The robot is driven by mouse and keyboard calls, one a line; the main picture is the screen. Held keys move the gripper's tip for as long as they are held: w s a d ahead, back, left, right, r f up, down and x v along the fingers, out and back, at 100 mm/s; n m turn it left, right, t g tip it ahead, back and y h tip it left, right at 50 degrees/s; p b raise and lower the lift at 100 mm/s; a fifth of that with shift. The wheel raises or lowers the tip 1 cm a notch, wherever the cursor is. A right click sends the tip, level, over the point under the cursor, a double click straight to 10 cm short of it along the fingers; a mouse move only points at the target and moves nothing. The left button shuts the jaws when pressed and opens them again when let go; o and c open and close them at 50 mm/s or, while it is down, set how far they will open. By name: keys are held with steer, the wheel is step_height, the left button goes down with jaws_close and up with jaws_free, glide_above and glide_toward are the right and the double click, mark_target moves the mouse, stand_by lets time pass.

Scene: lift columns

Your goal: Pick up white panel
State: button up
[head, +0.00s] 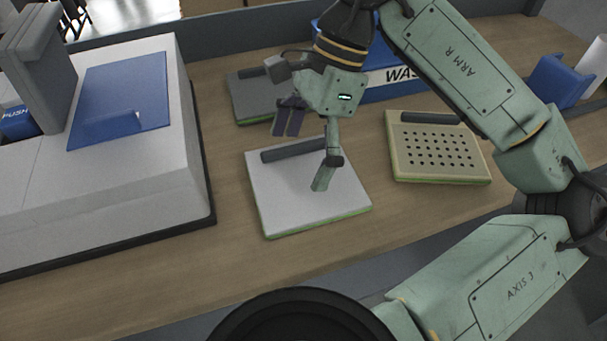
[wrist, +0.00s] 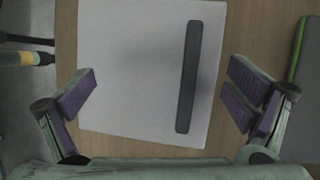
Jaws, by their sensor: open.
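The white panel (head: 287,209) lies flat on the wooden bench in the middle of the head view. It has a green lower edge and a dark grey bar handle (head: 293,151) along its far side. In the wrist view the white panel (wrist: 130,75) fills the middle, with its handle (wrist: 188,75) right of centre. My gripper (head: 306,155) is above the panel in the head view. In the wrist view my gripper (wrist: 160,98) is open, its purple-padded fingers spread to either side, with the handle between them. Nothing is held. How high the fingers are above the panel is hard to tell.
A dotted cream panel (head: 440,165) lies to the right and a grey panel (head: 252,108) behind. A blue container marked "WAS" (head: 390,84) stands at the back. A large white machine with a blue plate (head: 122,95) is at left. Front bench is clear.

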jaws_close()
stand_by(1.1)
